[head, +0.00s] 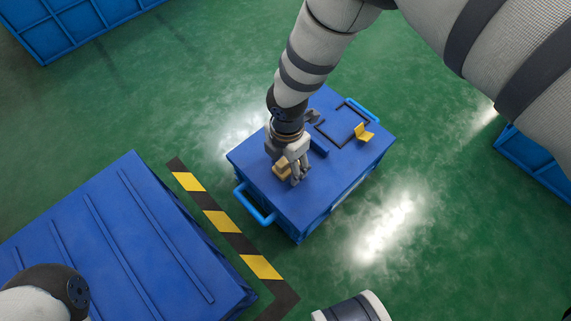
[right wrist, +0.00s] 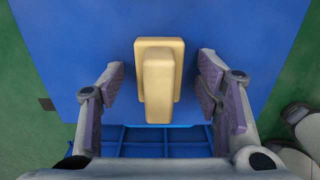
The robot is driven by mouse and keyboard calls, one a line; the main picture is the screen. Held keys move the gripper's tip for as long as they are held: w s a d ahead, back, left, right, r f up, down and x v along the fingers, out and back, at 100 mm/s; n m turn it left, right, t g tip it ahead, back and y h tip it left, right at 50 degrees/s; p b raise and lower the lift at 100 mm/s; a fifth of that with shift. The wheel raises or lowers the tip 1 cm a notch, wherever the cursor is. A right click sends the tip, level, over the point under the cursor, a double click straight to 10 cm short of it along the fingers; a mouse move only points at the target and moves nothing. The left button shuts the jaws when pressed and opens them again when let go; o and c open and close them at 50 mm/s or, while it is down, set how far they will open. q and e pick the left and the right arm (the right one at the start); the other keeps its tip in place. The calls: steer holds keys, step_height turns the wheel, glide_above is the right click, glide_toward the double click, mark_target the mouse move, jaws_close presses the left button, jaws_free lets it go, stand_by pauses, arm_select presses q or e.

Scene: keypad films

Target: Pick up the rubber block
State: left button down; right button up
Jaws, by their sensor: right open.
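The rubber block is a tan, stepped piece, wide below with a narrower raised part on top. It lies on the blue top of a cart (head: 262,182). In the right wrist view the block (right wrist: 158,80) sits between my right gripper's two fingers, with a gap on each side. My right gripper (head: 291,170) is open, pointing down over the block. In the head view the fingers partly hide the block (head: 282,170). My left arm shows at the bottom left, but its gripper is out of the picture.
The cart top also holds a dark rectangular frame (head: 342,124), a yellow bent piece (head: 364,132) and a small blue bar (head: 319,147). A blue handle (head: 257,207) sticks out at the near left. A large ribbed blue box (head: 120,235) and a yellow-black floor stripe (head: 222,221) lie left.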

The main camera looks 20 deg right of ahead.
steer(key=shift+r, duration=0.1)
steer(key=shift+c, duration=0.3)
steer(key=c, duration=1.2)
